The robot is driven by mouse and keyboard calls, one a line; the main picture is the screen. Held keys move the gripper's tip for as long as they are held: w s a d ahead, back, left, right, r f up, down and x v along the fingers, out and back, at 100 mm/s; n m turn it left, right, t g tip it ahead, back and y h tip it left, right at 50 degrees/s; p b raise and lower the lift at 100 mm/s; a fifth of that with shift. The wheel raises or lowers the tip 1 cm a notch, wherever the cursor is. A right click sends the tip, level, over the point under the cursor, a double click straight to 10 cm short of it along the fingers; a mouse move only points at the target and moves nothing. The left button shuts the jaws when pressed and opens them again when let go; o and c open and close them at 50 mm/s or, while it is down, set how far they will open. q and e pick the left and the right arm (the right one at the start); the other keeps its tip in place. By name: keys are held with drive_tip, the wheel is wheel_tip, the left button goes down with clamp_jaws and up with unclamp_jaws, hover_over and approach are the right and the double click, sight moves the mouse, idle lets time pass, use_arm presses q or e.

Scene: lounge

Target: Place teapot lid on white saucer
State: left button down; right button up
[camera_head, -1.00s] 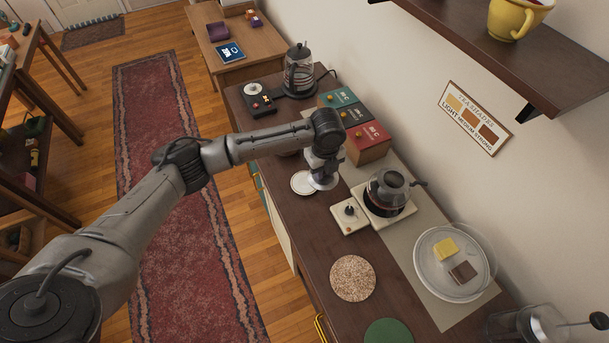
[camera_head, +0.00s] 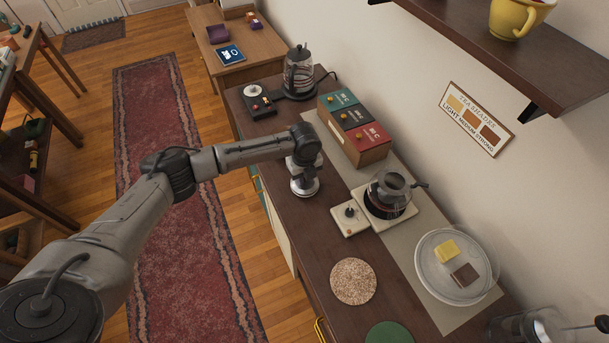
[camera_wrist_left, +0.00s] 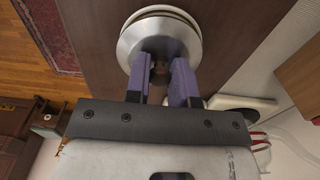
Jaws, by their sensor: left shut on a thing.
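The silver teapot lid (camera_wrist_left: 128,44) is gripped by its knob between the purple fingers of my left gripper (camera_wrist_left: 160,70). In the head view my left gripper (camera_head: 304,182) points down at the counter's left edge, with the lid under it. The white saucer (camera_wrist_left: 160,11) shows as a pale rim just beyond the lid in the wrist view; the lid covers most of it. I cannot tell whether the lid touches the saucer. The glass teapot (camera_head: 392,187) stands open on its warmer to the right. My right gripper is not in view.
The wooden counter (camera_head: 318,243) is clear in front of the saucer. A control box (camera_head: 347,228), a cork mat (camera_head: 353,282) and a plate with a glass rim (camera_head: 437,285) lie nearer. Tea boxes (camera_head: 365,145) stand behind to the right. A shelf (camera_head: 480,50) overhangs at upper right.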

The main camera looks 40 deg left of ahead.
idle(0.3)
use_arm(q)
drive_tip(key=c, duration=1)
unclamp_jaws()
drive_tip(key=shift+f, duration=0.1)
